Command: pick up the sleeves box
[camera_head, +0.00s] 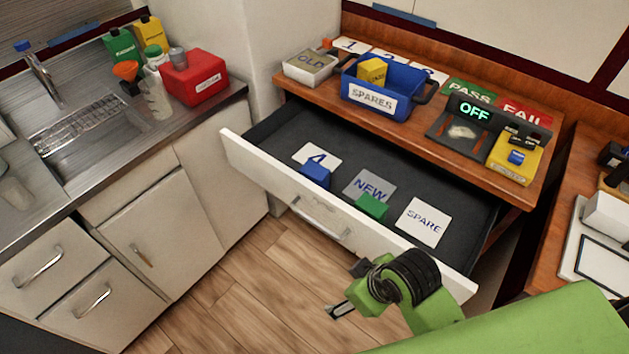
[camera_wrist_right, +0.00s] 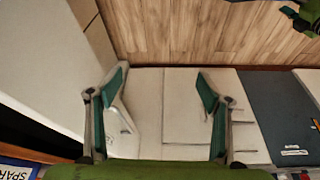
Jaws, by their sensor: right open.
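I cannot pick out the sleeves box for sure, as small labels are unreadable. A yellow box (camera_head: 372,71) stands in the blue SPARES bin (camera_head: 402,77) on the wooden counter. A small blue box (camera_head: 315,176) and a small green box (camera_head: 371,206) lie in the open drawer (camera_head: 262,128). My right gripper (camera_head: 342,307) is in front of the drawer, low over the floor. In the right wrist view its fingers (camera_wrist_right: 165,92) are apart, with nothing between them. A green part, apparently my left gripper (camera_wrist_right: 300,17), shows at that view's top right; its jaws are unclear.
The drawer front (camera_head: 290,192) juts out between the counter and my right gripper. An OLD tray (camera_head: 311,68) stands left of the bin. A sink counter with a red box (camera_head: 195,78) is left.

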